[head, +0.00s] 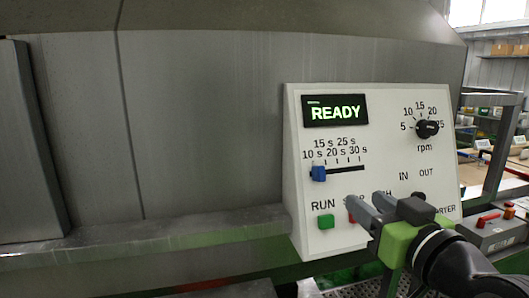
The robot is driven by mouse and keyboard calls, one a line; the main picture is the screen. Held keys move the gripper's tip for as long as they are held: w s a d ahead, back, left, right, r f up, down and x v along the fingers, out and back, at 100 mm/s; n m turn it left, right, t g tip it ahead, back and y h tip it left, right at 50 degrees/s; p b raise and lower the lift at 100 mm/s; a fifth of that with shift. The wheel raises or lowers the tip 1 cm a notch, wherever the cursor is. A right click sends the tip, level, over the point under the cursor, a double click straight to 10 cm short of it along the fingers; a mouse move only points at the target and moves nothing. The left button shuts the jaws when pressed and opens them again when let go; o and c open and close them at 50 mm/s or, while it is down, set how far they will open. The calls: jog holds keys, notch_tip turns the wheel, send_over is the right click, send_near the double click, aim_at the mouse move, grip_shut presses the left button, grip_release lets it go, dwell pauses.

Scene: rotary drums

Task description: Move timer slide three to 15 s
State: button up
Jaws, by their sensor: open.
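A cream control panel (303,110) stands right of centre on the grey machine. A timer slide (345,170) runs across it as a dark slot under marks from 10 s to 30 s. Its blue knob (318,174) sits at the left end, below the 10 s mark. My gripper (365,200) is open and empty, in front of the panel's lower right, below and right of the blue knob and apart from it. It hides part of the lower labels. Only one timer slide shows; no number on it is visible.
The display (335,111) reads READY. A black rpm dial (427,129) is upper right, and a dark knob (419,197) sits below IN/OUT. A green RUN button (325,221) and a partly hidden red button (351,217) lie low. Shelving (490,140) stands at the right.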

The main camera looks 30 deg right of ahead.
aim_at(322, 169)
jog(key=p+x, duration=0.1)
jog(key=x, duration=0.3)
jog(key=p+x, duration=0.1)
jog(key=x, duration=0.4)
jog(key=a+p+x, duration=0.1)
jog(key=x, duration=0.4)
jog(key=shift+w+d+r+p, duration=0.1)
jog(key=shift+w+r+p, duration=0.25)
jog(key=shift+w+p, duration=0.05)
jog(key=shift+w+d, duration=0.15)
jog(key=shift+w, duration=0.05)
jog(key=shift+c, duration=0.6)
grip_shut()
